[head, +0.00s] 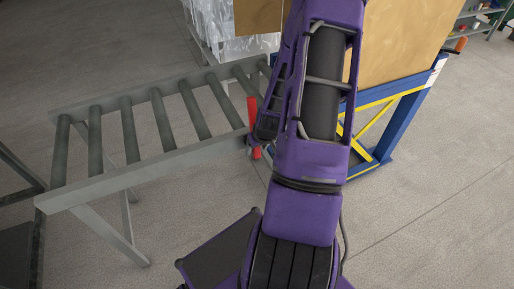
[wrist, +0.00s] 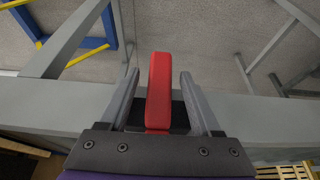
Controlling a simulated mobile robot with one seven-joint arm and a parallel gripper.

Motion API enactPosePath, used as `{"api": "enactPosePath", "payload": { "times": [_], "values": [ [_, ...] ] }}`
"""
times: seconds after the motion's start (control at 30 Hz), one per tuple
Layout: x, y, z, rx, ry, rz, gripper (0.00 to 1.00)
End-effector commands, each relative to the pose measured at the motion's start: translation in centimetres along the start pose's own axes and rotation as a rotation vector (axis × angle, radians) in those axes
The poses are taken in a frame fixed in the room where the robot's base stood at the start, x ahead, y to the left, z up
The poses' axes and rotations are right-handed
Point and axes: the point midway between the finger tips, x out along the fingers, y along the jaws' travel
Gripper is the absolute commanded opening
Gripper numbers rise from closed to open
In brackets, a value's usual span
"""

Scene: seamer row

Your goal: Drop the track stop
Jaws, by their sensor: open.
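The track stop is a red bar (head: 253,118) standing upright at the near side rail of the roller track (head: 140,174), at its right part in the head view. In the wrist view the red bar (wrist: 159,90) lies between the two grey fingers of my gripper (wrist: 160,76). The fingers are open, with a gap on each side of the bar. The foot of the bar is hidden behind the gripper body in the wrist view. In the head view my arm hides most of the gripper.
A blue and yellow frame (head: 388,132) holding a large brown panel (head: 405,40) stands to the right of the track. Wrapped goods (head: 222,30) stand behind the track. A dark frame (head: 20,170) is at the left edge. The floor at lower right is clear.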

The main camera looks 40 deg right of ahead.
Motion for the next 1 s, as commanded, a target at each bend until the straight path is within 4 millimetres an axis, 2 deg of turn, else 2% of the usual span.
{"api": "enactPosePath", "payload": {
  "times": [0.03,0.07,0.37,1.0],
  "values": [
    [-0.01,0.0,0.0,0.0,0.0,0.0,0.61],
    [-0.01,0.0,0.0,0.0,0.0,0.0,0.56],
    [-0.03,0.0,0.0,0.0,0.0,0.0,0.02],
    [-0.04,0.0,0.0,0.0,0.0,0.0,0.0]
  ]
}}
